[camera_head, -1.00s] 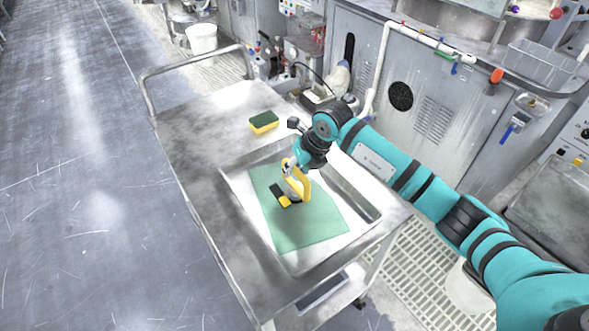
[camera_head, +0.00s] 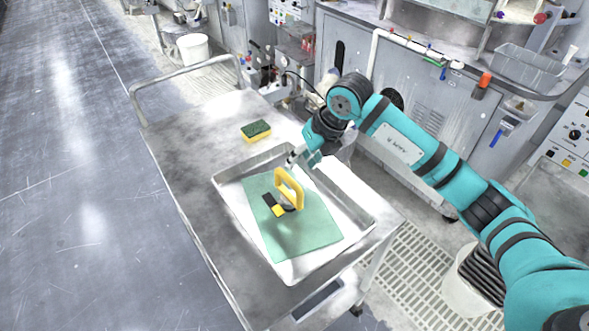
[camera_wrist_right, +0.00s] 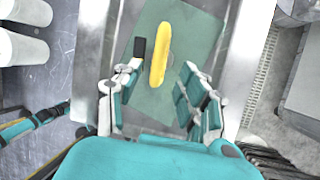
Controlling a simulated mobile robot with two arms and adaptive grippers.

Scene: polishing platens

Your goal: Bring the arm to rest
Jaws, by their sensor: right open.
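My right gripper (camera_head: 301,156) is open and empty, above the rear edge of the metal tray on the cart. A tool with a yellow handle (camera_head: 291,189) stands on the green mat (camera_head: 305,235) in the tray, just in front of the fingers and apart from them. In the right wrist view, the open fingers (camera_wrist_right: 153,103) sit to either side of the near end of the yellow handle (camera_wrist_right: 159,55). A black and yellow piece (camera_head: 273,204) lies on the mat at the handle's base. My left gripper is not in view.
The tray (camera_head: 367,212) sits in the steel cart top (camera_head: 185,160). A green and yellow sponge (camera_head: 256,131) lies on the cart behind the tray. Steel cabinets stand at the back right. A white bucket (camera_head: 193,48) is on the floor at the back. The floor at left is clear.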

